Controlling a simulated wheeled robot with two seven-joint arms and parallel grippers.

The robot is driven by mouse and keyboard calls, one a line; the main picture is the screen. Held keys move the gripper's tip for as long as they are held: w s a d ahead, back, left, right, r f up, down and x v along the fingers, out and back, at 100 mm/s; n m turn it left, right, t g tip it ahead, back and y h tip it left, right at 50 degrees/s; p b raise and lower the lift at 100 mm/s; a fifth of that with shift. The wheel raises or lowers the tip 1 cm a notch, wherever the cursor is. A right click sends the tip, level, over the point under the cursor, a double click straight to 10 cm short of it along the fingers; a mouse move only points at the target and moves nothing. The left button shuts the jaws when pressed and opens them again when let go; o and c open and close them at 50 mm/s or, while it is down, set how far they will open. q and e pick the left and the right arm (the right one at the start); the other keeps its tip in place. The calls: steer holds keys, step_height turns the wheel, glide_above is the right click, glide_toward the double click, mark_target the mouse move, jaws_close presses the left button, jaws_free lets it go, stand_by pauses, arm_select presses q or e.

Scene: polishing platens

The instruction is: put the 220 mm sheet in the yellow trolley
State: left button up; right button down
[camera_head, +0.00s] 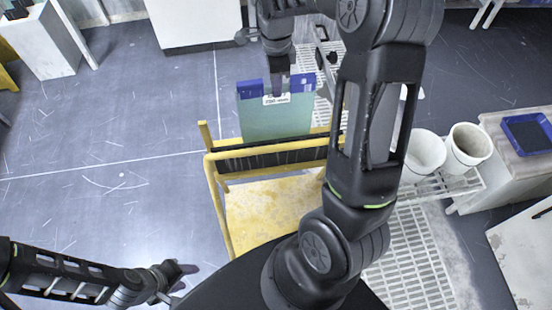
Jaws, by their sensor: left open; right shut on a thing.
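A pale green sheet (275,121) with blue corner pieces and a small white label stands roughly upright in the centre of the head view. The label's print is too small to read surely. My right gripper (278,92) is shut on the sheet's top edge, by the label. The yellow trolley (228,212) stands below, with a dark slotted bar across its top. The sheet's lower edge is at the trolley's far rail; I cannot tell whether it is in a slot or above it. My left gripper (178,272) is open and empty at lower left, away from the trolley.
Two white buckets (467,147) stand on a rack at the right, near a bench with a blue tray (527,133). A white cabinet (193,22) stands at the back. Pale floor grating (415,262) lies right of the trolley. The floor to the left is clear.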

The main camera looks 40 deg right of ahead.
mark_target(276, 114)
step_height(276, 114, down, 2)
steer(key=shift+b, duration=0.3)
steer(key=shift+f+p, duration=0.5)
steer(key=shift+f, duration=2.6)
steer(key=shift+f+p, duration=0.35)
steer(key=shift+f, duration=1.55)
